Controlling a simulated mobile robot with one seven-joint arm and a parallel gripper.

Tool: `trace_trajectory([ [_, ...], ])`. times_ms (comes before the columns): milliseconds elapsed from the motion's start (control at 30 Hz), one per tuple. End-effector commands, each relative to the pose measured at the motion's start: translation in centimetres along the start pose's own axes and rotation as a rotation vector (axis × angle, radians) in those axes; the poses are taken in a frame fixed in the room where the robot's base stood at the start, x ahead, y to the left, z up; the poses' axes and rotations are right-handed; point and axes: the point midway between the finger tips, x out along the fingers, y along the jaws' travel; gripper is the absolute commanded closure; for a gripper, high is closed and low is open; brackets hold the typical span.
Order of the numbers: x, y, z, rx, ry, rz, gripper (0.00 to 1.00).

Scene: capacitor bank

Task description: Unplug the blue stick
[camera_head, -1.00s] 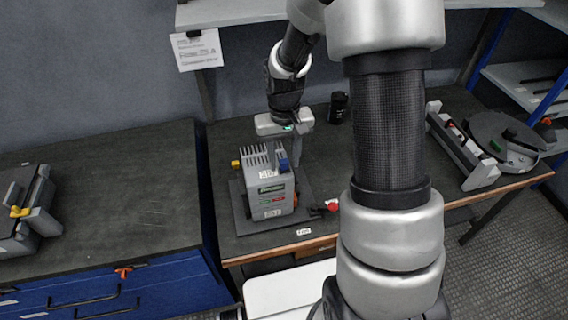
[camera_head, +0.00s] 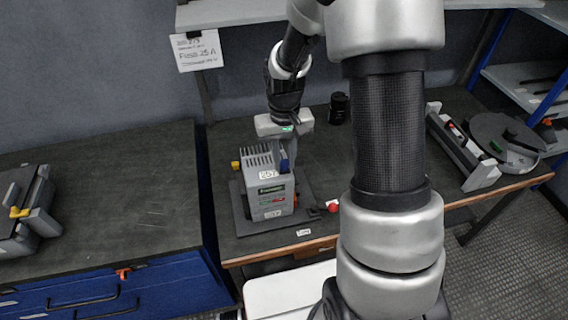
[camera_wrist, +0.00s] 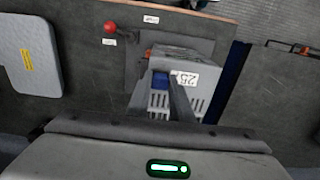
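The blue stick (camera_head: 284,164) stands at the top right edge of a grey ribbed box (camera_head: 268,199) on the workbench. In the wrist view, the blue stick (camera_wrist: 160,81) shows on top of the box, beside a dark finger. My gripper (camera_head: 291,153) points down right at the blue stick and partly overlaps it in the head view. The wrist view shows my gripper (camera_wrist: 176,90) with its finger just right of the stick. I cannot tell whether the fingers touch it or are closed on it.
A yellow piece (camera_head: 235,165) sticks out of the box's left side. A red knob (camera_head: 333,207) lies at the base plate's right. A black cylinder (camera_head: 339,108) stands behind to the right. A grey device (camera_head: 465,150) sits farther right. Bare bench lies between.

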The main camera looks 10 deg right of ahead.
Motion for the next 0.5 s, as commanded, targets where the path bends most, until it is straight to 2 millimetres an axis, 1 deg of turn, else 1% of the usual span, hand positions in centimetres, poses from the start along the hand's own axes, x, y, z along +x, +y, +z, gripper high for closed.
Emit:
trace_trajectory([
  [33, 0.0, 0.0, 0.0, 0.0, 0.0, 0.0, 0.9],
  [100, 0.0, 0.0, 0.0, 0.0, 0.0, 0.0, 1.0],
  [333, -0.1, 0.0, -0.01, 0.0, 0.0, 0.0, 1.0],
  [500, -0.68, 0.0, -0.02, 0.0, 0.001, 0.0, 1.0],
])
